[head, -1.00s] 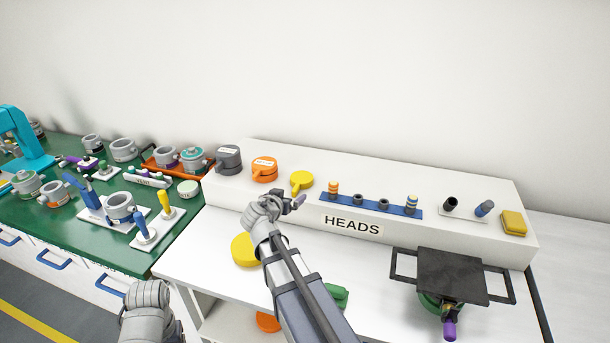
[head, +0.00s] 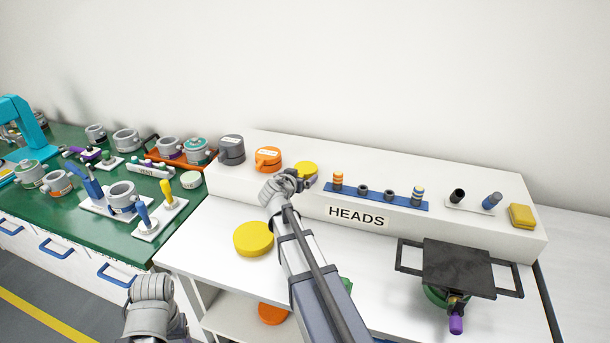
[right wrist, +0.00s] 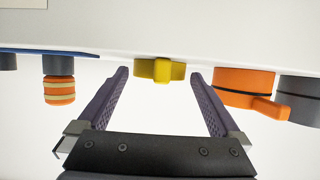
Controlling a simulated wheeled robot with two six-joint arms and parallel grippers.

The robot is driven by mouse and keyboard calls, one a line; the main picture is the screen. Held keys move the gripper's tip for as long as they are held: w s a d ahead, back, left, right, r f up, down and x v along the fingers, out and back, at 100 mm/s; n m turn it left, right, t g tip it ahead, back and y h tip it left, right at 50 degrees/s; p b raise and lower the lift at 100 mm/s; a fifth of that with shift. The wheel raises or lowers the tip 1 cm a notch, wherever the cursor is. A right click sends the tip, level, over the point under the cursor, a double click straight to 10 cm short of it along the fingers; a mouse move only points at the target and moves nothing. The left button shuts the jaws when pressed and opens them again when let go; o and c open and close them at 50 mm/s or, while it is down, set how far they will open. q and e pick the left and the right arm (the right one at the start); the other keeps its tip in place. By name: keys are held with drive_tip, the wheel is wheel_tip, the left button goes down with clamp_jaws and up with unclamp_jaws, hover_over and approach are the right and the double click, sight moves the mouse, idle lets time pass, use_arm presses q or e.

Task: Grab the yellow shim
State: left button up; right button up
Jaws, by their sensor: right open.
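The yellow shim (head: 306,169), a flat round piece, sits on the white raised shelf beside the orange head; its near side is partly hidden by my right gripper in the head view. My right gripper (head: 307,182) is open and empty, just in front of the shim. In the right wrist view the shim (right wrist: 160,71), with a small tab facing the camera, appears between the two purple fingers. It lies a little beyond or level with their tips, and no contact shows. My left arm's grey link shows at lower left in the head view, but its gripper does not.
An orange head (head: 267,158) and a grey head (head: 231,149) stand left of the shim. A blue rack (head: 376,196) with pegs is to its right. A yellow disc (head: 253,238) lies on the lower white table. A black plate (head: 458,268) is at right.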

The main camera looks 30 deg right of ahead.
drive_tip(key=shift+w+d+f, duration=0.25)
drive_tip(key=shift+w+d, duration=0.15)
drive_tip(key=shift+d, duration=0.05)
drive_tip(key=shift+c, duration=0.2)
drive_tip(key=c, duration=1.2)
